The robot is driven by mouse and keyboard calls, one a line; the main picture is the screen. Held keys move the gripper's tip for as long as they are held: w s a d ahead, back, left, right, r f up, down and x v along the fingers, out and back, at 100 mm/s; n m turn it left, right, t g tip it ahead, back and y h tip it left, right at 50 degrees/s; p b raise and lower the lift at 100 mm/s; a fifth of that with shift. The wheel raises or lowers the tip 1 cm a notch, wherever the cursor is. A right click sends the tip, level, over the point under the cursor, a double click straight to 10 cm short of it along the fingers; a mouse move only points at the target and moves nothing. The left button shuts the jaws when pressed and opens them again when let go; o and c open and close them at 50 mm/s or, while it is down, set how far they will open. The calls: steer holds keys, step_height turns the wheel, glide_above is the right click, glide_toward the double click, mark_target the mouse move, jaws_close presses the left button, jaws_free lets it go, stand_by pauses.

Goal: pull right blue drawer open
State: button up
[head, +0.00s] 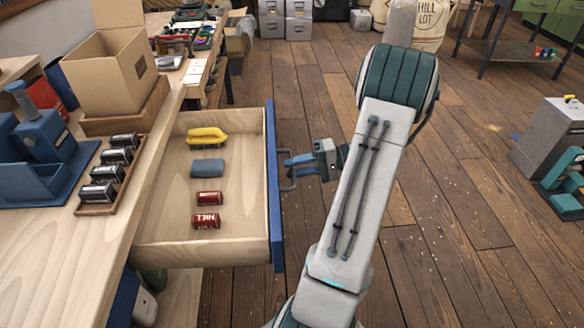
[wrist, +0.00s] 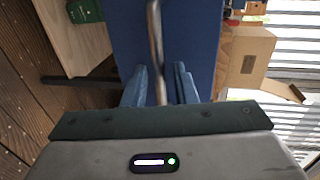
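The blue-fronted drawer (head: 274,190) stands pulled well out from the wooden bench in the head view. Its blue front (wrist: 205,30) fills the middle of the wrist view. A grey metal bar handle (head: 286,184) is on the front; the bar (wrist: 155,35) runs between my fingers in the wrist view. My gripper (head: 289,167) is at the handle, with its blue fingers (wrist: 162,85) on either side of the bar. Gaps show between fingers and bar, so it looks open around the handle. Inside the drawer lie a yellow item (head: 207,137), a blue-grey item (head: 207,168) and two red cans (head: 208,198).
On the bench are a cardboard box (head: 105,75), a tray of dark cans (head: 108,178) and a blue machine (head: 40,150). Wooden floor (head: 450,200) right of the drawer is clear around my arm. A grey machine (head: 550,135) stands far right.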

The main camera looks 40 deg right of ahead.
steer(key=v, duration=1.2)
steer(key=shift+s+d+p, duration=0.15)
steer(key=shift+d+p, duration=0.15)
steer(key=shift+p, duration=0.15)
steer(key=shift+r, duration=0.1)
steer(key=w+a+r+g+h+p, duration=0.1)
steer(key=a+r+g+p, duration=0.1)
steer(key=a, duration=0.4)
steer(key=w+a+r+n+g+h+p, duration=0.1)
steer(key=a+r+g+p, duration=0.1)
steer(key=a+r, duration=0.3)
steer(key=w+a+r+n+g+h+p, duration=0.1)
steer(key=w+a+r+g+p, duration=0.1)
steer(key=a+r+g, duration=0.2)
steer(key=shift+w+a+h+p, duration=0.1)
steer(key=shift+a+h+p, duration=0.3)
steer(key=shift+a, duration=1.25)
steer(key=s+a+r+n+t+h+p, duration=0.1)
steer(key=s+a+r+n+h+p, duration=0.1)
steer(key=a+r, duration=0.4)
steer(key=s+a+r+n+t+h+p, duration=0.1)
steer(key=s+a+r+n+h+p, duration=0.1)
steer(key=s+a+r+h+p, duration=0.3)
steer(key=a+r+h+p, duration=0.1)
steer(key=a+h+p, duration=0.1)
steer(key=a, duration=0.2)
steer(key=shift+a, duration=0.4)
steer(key=shift+s, duration=0.1)
